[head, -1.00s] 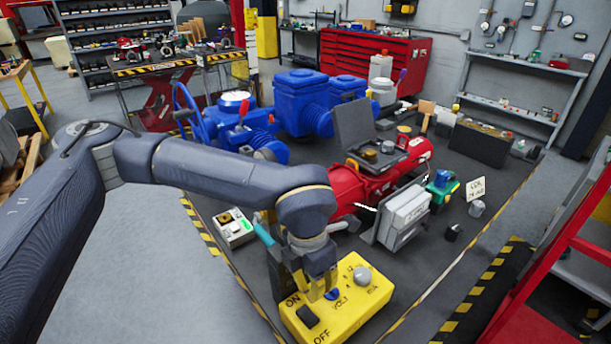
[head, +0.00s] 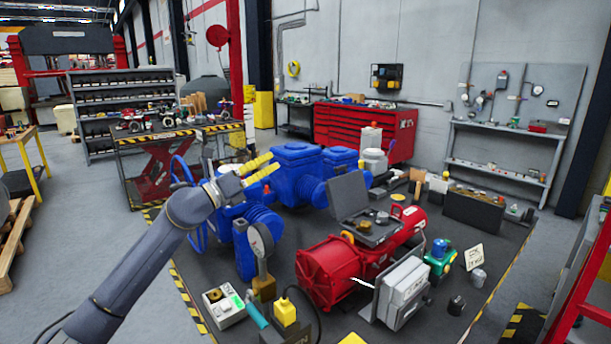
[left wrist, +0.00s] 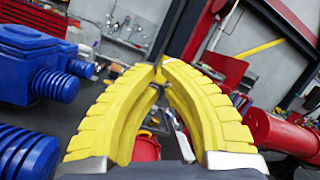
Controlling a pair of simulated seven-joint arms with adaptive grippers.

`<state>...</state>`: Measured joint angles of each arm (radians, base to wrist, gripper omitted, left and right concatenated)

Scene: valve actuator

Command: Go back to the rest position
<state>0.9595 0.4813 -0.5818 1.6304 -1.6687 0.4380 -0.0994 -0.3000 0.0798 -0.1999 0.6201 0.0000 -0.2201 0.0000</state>
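In the left wrist view the yellow fingers (left wrist: 159,66) bow around an empty gap, with blue housings to the left and a red cylinder to the right. The yellow control box (head: 352,339) shows only a sliver at the bottom edge of the head view; its switch and knob are out of frame. My right gripper is not in view.
A red motor (head: 328,272) with an open grey case (head: 350,200) stands mid-mat. A red tool cabinet (head: 362,131) stands behind.

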